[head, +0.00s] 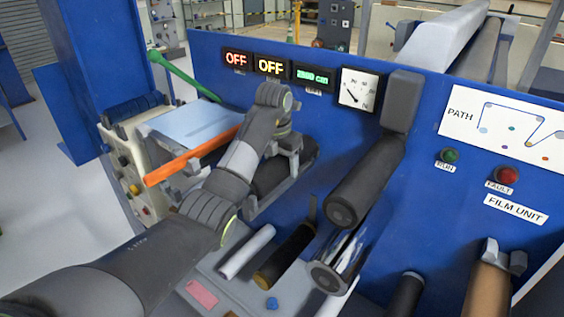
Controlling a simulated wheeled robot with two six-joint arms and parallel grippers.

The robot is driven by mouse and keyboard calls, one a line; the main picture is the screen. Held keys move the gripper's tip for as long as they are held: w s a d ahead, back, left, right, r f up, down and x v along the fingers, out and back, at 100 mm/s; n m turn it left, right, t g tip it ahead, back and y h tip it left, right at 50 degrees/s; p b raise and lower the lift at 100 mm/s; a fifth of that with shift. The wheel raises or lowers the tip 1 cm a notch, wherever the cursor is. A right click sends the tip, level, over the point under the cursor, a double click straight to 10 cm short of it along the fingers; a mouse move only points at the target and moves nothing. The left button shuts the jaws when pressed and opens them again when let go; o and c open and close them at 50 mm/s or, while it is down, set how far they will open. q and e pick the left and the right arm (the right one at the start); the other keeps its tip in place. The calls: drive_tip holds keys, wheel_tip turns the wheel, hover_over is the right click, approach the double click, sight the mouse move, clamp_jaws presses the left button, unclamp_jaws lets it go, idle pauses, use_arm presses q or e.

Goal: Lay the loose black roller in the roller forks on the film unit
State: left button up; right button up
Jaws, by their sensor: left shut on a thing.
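My left arm reaches across from the lower left, and its gripper (287,146) points down at the black roller (272,174) in front of the blue film unit (225,62). The gripper is shut on this roller near its far end; the wrist and forearm hide part of the roller and the fingertips. Grey bracket parts, apparently the roller forks (250,208), show beside the roller's near end. I cannot tell whether the roller rests in them or is held just above. My right gripper is not in view.
A fixed dark roller (368,180) and a chrome roller (338,262) stick out to the right. A white rod (247,251) and a dark roller with a brown end (285,256) lie below. An orange bar (195,155) and a green lever (180,74) are at the left.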

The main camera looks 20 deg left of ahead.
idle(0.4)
use_arm(q)
drive_tip(key=shift+f+b, duration=0.4)
drive_tip(key=shift+b, duration=0.05)
drive_tip(key=o, duration=1.5)
drive_tip(key=shift+s, duration=0.1)
